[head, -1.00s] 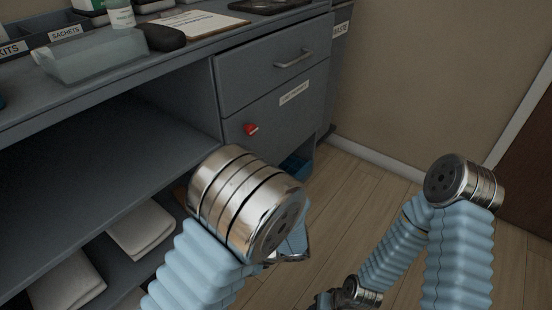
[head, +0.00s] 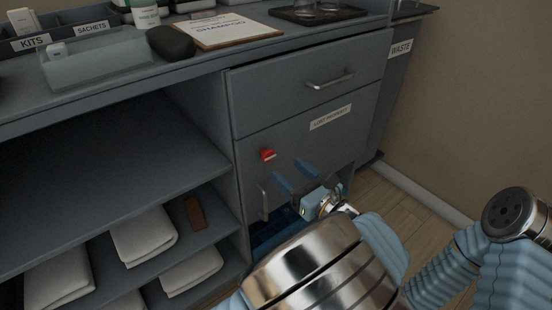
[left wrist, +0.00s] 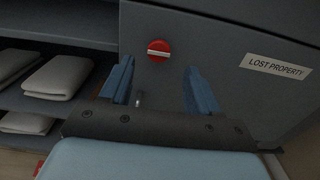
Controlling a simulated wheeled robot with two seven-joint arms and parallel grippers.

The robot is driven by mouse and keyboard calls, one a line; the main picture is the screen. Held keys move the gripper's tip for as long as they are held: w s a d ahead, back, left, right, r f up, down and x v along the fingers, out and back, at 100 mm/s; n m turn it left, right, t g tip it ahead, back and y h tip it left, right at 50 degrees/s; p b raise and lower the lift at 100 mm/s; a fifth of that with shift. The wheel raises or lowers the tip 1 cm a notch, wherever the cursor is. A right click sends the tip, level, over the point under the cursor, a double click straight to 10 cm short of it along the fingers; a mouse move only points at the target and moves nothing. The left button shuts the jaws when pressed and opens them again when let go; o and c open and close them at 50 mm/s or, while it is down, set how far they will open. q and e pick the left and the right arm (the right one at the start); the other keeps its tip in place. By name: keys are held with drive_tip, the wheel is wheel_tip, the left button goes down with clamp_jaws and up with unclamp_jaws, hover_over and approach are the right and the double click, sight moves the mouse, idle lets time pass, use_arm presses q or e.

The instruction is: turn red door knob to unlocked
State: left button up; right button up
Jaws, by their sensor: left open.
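The red door knob (head: 267,155) is on the upper left of the grey lost property door (head: 310,145). In the left wrist view the round red knob (left wrist: 158,51) has a pale bar lying nearly level across it. My left gripper (head: 295,175) is in front of the door, below and to the right of the knob in the head view. Its two blue fingers (left wrist: 152,85) are spread and empty, with the knob beyond and between them in the wrist view. They are apart from the knob. My right gripper is not seen; only my right arm shows.
A drawer with a handle (head: 330,79) is above the door. A vertical handle (head: 263,203) is below the knob. Open shelves with folded towels (head: 143,234) lie to the left. The counter above holds a glass tray (head: 98,62), a clipboard (head: 225,30) and bottles.

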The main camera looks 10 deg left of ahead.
sight(270, 157)
use_arm(q)
drive_tip(key=x, duration=0.6)
drive_tip(key=shift+a, duration=0.15)
drive_tip(key=c, duration=1)
